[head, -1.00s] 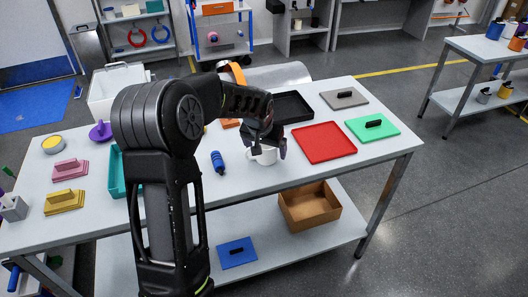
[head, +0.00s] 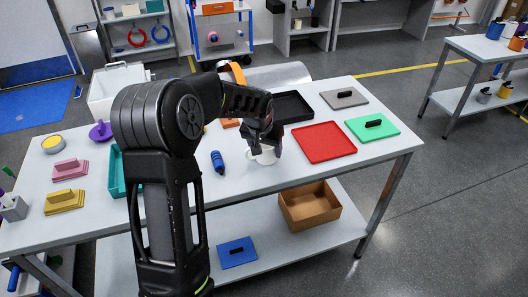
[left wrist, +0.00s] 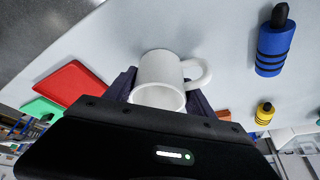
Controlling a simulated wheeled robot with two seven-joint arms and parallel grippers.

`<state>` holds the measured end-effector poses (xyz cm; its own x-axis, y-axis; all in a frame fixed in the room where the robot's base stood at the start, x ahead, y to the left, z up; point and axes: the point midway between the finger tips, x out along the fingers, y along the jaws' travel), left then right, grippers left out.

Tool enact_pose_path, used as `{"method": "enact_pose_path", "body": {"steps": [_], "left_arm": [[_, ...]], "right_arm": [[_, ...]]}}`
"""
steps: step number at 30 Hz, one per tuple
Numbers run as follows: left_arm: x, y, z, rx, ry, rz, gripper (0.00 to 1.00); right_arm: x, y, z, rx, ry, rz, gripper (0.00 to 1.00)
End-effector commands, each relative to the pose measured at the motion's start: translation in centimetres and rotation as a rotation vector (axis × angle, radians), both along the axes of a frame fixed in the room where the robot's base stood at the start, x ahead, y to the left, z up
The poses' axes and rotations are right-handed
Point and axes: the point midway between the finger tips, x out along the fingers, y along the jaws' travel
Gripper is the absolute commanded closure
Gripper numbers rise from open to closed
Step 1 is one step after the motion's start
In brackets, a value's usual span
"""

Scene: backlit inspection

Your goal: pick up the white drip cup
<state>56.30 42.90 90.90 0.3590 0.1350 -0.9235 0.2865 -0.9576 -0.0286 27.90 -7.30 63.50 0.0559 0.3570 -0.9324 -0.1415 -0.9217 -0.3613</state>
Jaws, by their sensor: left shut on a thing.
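The white drip cup (left wrist: 158,75) is between the fingers of my left gripper in the left wrist view, with its handle to the right. In the head view the cup (head: 264,157) is on or just above the white table, partly hidden by my left gripper (head: 265,149). The left gripper is shut on the cup, a finger at each side. I cannot tell whether the cup's base touches the table. My right gripper is not in view.
A red tray (head: 324,142) lies just right of the cup, with a black tray (head: 291,108) behind. A blue ringed object (head: 218,162) stands to the left. The table (head: 310,177) is clear in front of the cup.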

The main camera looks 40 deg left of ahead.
Motion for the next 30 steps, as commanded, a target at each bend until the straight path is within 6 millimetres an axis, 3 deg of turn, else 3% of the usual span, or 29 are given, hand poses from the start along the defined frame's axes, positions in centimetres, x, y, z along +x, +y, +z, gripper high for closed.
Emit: {"method": "enact_pose_path", "body": {"steps": [11,24,30], "left_arm": [[0.1,0.0,0.6,0.001,-0.003,0.000,0.77],[0.1,0.0,8.1,0.001,-0.004,0.000,0.77],[0.0,0.0,10.0,0.001,-0.002,0.000,0.77]], "right_arm": [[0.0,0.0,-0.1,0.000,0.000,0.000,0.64],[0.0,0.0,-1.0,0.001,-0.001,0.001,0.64],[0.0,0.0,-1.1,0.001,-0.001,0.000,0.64]]}}
